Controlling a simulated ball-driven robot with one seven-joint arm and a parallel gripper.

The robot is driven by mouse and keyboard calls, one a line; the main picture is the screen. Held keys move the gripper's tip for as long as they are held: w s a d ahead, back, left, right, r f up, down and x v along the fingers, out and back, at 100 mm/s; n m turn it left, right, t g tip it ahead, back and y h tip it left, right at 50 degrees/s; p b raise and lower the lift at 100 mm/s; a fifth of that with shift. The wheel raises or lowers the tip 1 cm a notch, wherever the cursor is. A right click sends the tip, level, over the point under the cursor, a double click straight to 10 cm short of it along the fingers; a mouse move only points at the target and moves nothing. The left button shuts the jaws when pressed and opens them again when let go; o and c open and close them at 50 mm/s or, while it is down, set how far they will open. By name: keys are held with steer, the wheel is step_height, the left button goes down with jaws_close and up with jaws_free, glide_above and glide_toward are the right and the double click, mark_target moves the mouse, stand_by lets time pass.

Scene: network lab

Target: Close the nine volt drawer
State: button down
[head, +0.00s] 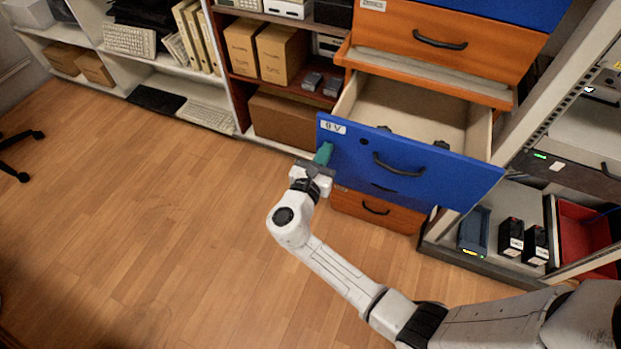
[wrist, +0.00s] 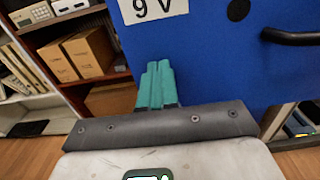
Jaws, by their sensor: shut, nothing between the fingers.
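The nine volt drawer has a blue front (head: 400,167) with a "9 V" label and a dark handle, and it stands pulled out of the cabinet. Its pale inside shows, with a few small dark items behind the front. In the wrist view the blue front (wrist: 215,55) fills the upper right, with the label at its upper left. My gripper (head: 323,153) is at the left end of the blue front, its teal fingers together and empty. In the wrist view the shut fingers (wrist: 157,85) point at the front's lower left edge; I cannot tell whether they touch it.
Another orange drawer (head: 375,208) is under the blue one. Shelves with cardboard boxes (head: 281,53) stand left. A rack with a red bin (head: 585,235) stands right.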

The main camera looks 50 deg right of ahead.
mark_target(351, 100)
steer(key=b+x, duration=0.5)
steer(key=x, duration=1.4)
steer(key=shift+d+f, duration=0.15)
steer(key=shift+d, duration=0.15)
steer(key=shift+w+d+b, duration=0.25)
steer(key=shift+d+b, duration=0.15)
steer(key=shift+d, duration=0.05)
steer(key=shift+d+r, duration=0.1)
steer(key=shift+r, duration=0.15)
